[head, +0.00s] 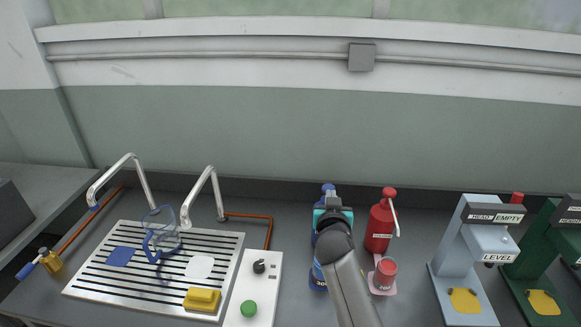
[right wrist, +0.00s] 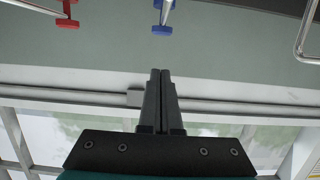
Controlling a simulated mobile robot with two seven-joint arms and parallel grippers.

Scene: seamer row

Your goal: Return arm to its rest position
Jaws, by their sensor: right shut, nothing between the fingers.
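My right arm (head: 345,275) reaches in from the bottom of the head view, and its teal wrist lies in front of a blue dispenser bottle (head: 317,277). The gripper's fingers are mostly hidden there. In the right wrist view my right gripper (right wrist: 160,75) is shut and empty, its two dark fingers side by side. They point at the green wall and touch nothing that I can see. My left gripper is not in view.
A red dispenser bottle (head: 379,228) and a red cup (head: 385,272) stand just right of the arm. A slotted metal drain tray (head: 90,283) with a clear blue-handled pitcher (head: 162,240) is at left. A grey machine (head: 455,265) and a green machine (head: 540,250) stand at right.

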